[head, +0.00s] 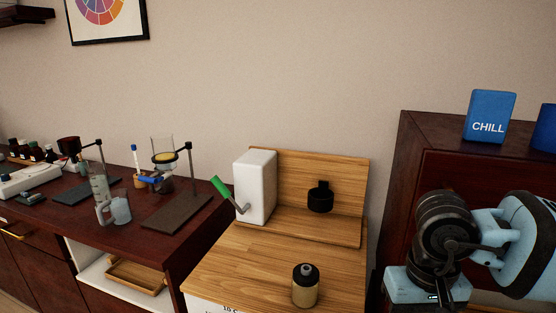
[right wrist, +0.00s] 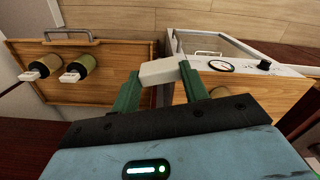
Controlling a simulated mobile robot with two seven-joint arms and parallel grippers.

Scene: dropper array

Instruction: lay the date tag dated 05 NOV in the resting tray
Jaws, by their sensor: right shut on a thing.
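My right gripper (right wrist: 160,78) is shut on a small pale block-like tag (right wrist: 163,71), held across its two green fingers. I cannot read any date on it. In the right wrist view a wooden tray (right wrist: 115,91) with a metal handle lies at the left, below the gripper. It bears two dark bottles (right wrist: 42,66) (right wrist: 80,68) with white pieces at their ends. I cannot tell whether it is the resting tray. In the head view a small wooden tray (head: 135,277) sits on a white shelf under the dark bench. My left gripper is not in view.
A white-framed box with a round gauge (right wrist: 221,66) stands right of the held tag. In the head view a wooden stand bears a white crank device (head: 256,187) and a capped bottle (head: 305,288). A blue CHILL block (head: 489,116) tops the dark cabinet.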

